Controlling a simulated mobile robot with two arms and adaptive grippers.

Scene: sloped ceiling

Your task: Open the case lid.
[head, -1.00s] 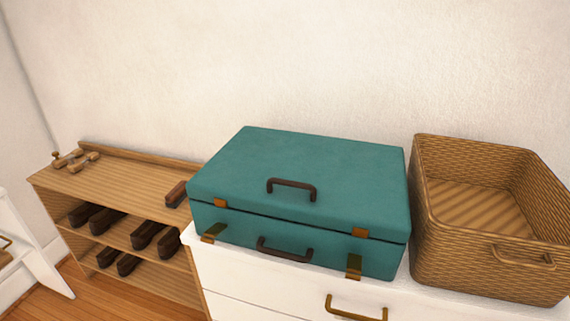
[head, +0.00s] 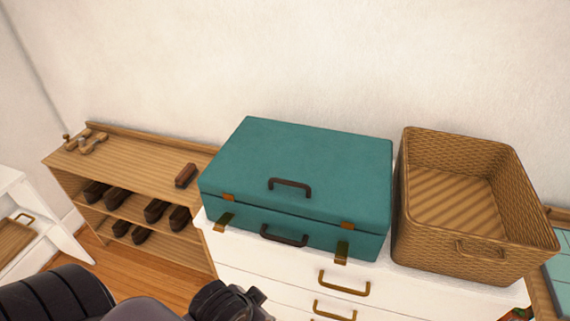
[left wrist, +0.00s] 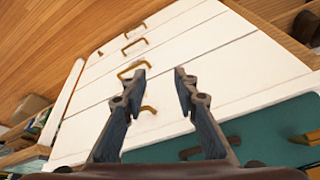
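The teal case (head: 300,165) lies on the white dresser in the head view, with a dark handle on top (head: 290,184) and another on its front (head: 284,238). The lid looks down, with a thin dark seam along the front. Brass latches (head: 225,221) hang on the front at both sides. My left gripper (left wrist: 156,74) is open and empty in the left wrist view, with the dresser front behind it and part of the teal case (left wrist: 260,135) at the lower right. Part of my left arm shows at the bottom of the head view. My right gripper is not in view.
A wicker basket (head: 408,220) stands close beside the case on the right, on the dresser (head: 262,264). A wooden shoe shelf (head: 135,165) holding a brush (head: 186,175) and several shoes stands to the left. The dresser's brass drawer handles (head: 343,283) stick out below.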

